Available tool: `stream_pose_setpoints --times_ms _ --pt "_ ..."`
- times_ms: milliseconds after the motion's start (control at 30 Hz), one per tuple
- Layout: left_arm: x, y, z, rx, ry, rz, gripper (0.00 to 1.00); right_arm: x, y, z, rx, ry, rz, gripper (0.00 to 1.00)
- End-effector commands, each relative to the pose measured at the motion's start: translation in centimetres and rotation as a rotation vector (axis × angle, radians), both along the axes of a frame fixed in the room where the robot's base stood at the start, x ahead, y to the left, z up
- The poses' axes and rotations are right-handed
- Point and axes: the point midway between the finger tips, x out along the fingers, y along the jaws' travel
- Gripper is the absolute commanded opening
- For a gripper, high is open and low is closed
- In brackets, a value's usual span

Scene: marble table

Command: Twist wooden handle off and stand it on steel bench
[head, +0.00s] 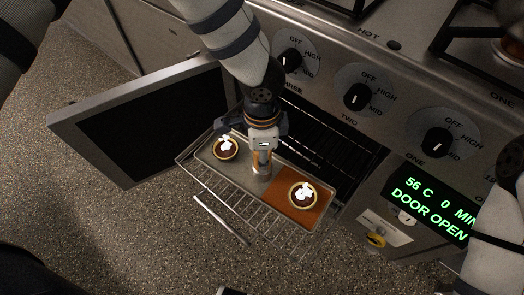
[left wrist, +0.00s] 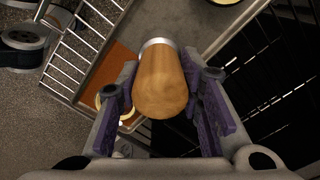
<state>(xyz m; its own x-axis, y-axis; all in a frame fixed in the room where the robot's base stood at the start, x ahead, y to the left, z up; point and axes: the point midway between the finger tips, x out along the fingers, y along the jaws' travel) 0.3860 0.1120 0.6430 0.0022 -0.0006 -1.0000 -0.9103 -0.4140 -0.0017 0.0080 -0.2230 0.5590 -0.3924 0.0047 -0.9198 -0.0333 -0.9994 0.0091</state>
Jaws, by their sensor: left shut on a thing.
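A wooden handle (head: 262,160) with a steel collar is upright over the middle of a baking tray (head: 240,166). My left gripper (head: 263,146) comes down from above and is shut on it. In the left wrist view the wooden handle (left wrist: 161,85) lies between the purple finger pads, its steel collar at the far end. I cannot tell whether the collar touches or is joined to the tray. No separate steel bench can be made out. My right arm shows at the right edge; its gripper is out of the picture.
The tray rests on a pulled-out wire rack (head: 205,187) and carries two tarts, one left (head: 225,150) and one right (head: 302,196). The oven door (head: 150,120) hangs open at left. Stove knobs and a display (head: 435,205) reading "DOOR OPEN" are on the front panel.

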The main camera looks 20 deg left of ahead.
Motion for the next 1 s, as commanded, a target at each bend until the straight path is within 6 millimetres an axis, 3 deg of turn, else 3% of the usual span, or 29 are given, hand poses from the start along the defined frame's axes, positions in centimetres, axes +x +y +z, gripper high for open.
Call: stream_pose_setpoints --times_ms 100,300,1000 --pt "0.0 0.0 0.0 0.003 -0.001 0.048 0.07 0.0 0.0 0.0 0.0 0.0 0.0 0.4" --pt "0.1 0.0 0.1 0.004 -0.008 0.988 0.07 0.0 0.0 0.0 0.0 0.0 0.0 0.4" --pt "0.1 0.0 3.3 -0.002 -0.004 0.953 0.07 1.6 0.0 1.8 0.0 -0.052 0.0 0.4"
